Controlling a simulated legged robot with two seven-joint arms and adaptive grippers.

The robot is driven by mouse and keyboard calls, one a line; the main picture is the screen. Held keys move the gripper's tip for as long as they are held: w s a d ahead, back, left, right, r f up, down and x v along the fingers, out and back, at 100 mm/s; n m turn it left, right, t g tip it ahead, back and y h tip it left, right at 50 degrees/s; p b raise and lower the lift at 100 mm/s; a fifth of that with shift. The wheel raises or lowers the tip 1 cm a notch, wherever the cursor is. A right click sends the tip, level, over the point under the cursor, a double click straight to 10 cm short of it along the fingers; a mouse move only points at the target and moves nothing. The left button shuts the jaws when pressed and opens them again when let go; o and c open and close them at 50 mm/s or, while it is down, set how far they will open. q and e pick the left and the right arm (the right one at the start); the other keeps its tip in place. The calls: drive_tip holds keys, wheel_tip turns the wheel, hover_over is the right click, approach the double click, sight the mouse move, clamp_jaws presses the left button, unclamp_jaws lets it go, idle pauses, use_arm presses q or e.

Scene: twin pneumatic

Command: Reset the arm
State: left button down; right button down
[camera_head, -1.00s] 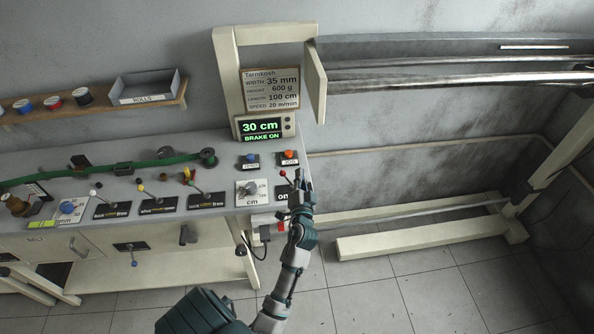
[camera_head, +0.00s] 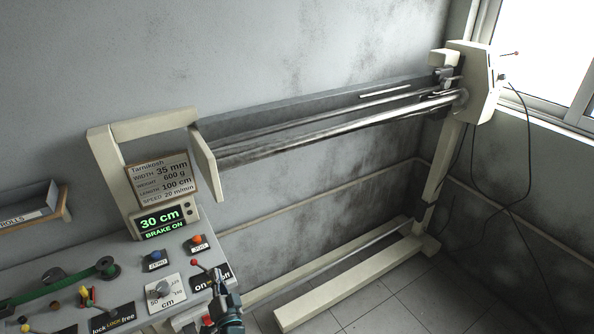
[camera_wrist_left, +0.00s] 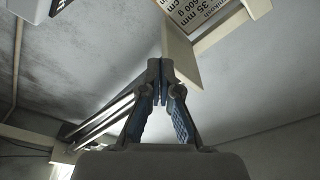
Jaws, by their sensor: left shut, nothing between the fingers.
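My left gripper (camera_head: 218,285) is at the bottom of the head view, by the front right corner of the console, over the on/off panel. It also shows in the left wrist view (camera_wrist_left: 160,68), with its fingers shut together and nothing between them. A red-knobbed lever (camera_head: 195,263) stands on the on/off panel just beyond the fingertips; I cannot tell whether they touch it. The display (camera_head: 162,222) reads "30 cm" and "BRAKE ON". My right gripper is not in view.
The console (camera_head: 75,247) carries blue and orange buttons (camera_head: 197,240) and a dial (camera_head: 160,290). A cream frame with long metal rails (camera_head: 330,122) runs right to a motor head (camera_head: 470,82) by a window. A shelf with a rolls box (camera_head: 27,212) is at left. The floor at right is clear.

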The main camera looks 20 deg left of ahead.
use_arm(q)
drive_tip(key=s+d+f+m+g+h, duration=0.1)
drive_tip(key=d+f+h, duration=0.2)
drive_tip(key=f, duration=0.8)
drive_tip(key=d+f+g+h, duration=0.2)
drive_tip(key=d+f+h, duration=0.1)
drive_tip(key=f, duration=0.7)
drive_tip(key=s+d+f+m+g+h, duration=0.1)
drive_tip(key=d+f+h, duration=0.25)
drive_tip(key=f, duration=0.75)
drive_tip(key=s+d+f+g+h, duration=0.2)
drive_tip(key=s+d+f+g, duration=0.1)
drive_tip(key=s+f, duration=0.9)
drive_tip(key=s+d+f+n+g+h, duration=0.1)
drive_tip(key=s+d+f+g, duration=0.3)
drive_tip(key=s+f, duration=0.8)
drive_tip(key=s+g, duration=0.1)
drive_tip(key=s, duration=0.3)
drive_tip(key=shift+s+h, duration=0.35)
drive_tip(key=shift+s, duration=0.05)
drive_tip(key=shift+d, duration=0.2)
